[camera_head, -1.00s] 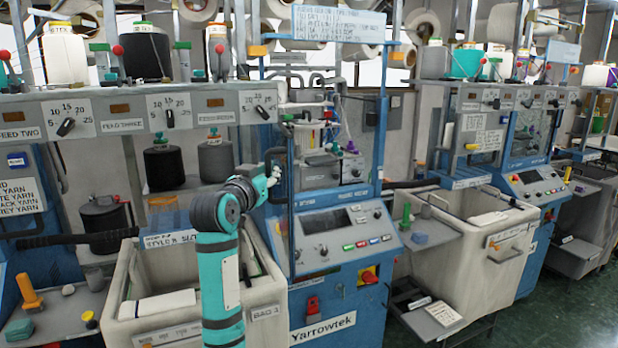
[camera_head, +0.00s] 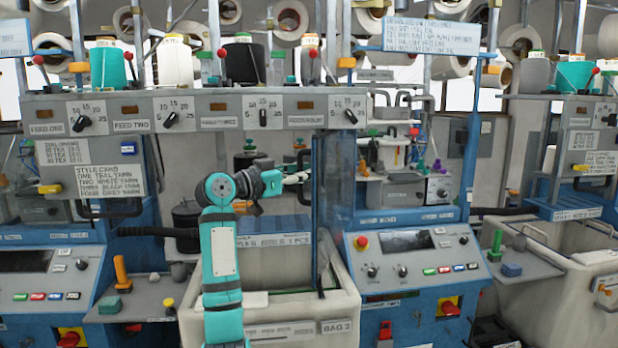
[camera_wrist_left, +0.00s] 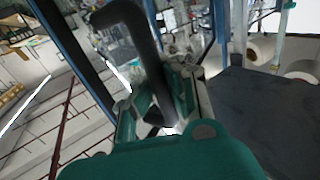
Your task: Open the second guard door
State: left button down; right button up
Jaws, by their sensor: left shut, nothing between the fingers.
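In the left wrist view the shut fingers (camera_wrist_left: 165,112) are at a black curved handle (camera_wrist_left: 135,22), with blue frame bars on both sides. I cannot tell whether they touch it. My right gripper is out of view.
A pale bin (camera_head: 265,310) stands below my left arm. The control panel (camera_head: 410,255) is to its right. A side shelf (camera_head: 140,300) with an orange-handled tool is at left. A further machine and bin (camera_head: 575,290) stand at right.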

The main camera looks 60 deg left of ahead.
pick_arm(q)
jog(key=c, duration=2)
grip_release()
jog(key=shift+f, duration=0.45)
jog(key=o, duration=0.7)
jog(key=shift+s+d+r, duration=0.1)
jog(key=shift+s+r, duration=0.25)
jog(key=shift+s, duration=0.3)
jog(key=shift+c, duration=0.2)
jog(key=shift+o, duration=0.3)
jog(key=shift+w, duration=0.35)
jog(key=v, duration=1.2)
jog(key=shift+f, duration=0.1)
